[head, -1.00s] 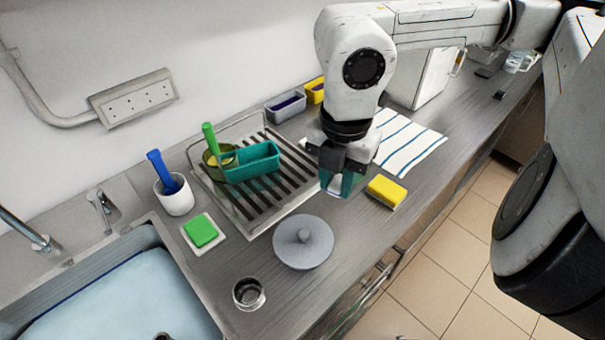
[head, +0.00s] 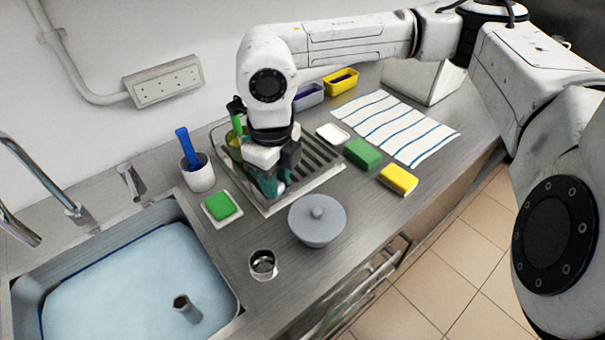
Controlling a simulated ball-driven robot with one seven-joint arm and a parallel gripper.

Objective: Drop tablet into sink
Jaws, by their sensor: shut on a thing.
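The sink (head: 160,219) is at the lower left in the head view, filled with pale blue water (head: 120,280). My gripper (head: 272,190) points down over the front of the drying rack, to the right of the sink. It is shut on a small pale thing (head: 281,187), which fits the tablet. The fingers hide most of it, so I cannot make out its shape. A small white dish (head: 332,134) lies on the counter right of my gripper and looks empty.
A short pipe (head: 186,308) stands in the water. Between gripper and sink are a green sponge (head: 219,206) on a white dish and a white cup (head: 198,174) with a blue-handled tool. A grey lidded pot (head: 317,222) and a metal cup (head: 262,264) stand nearer the front.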

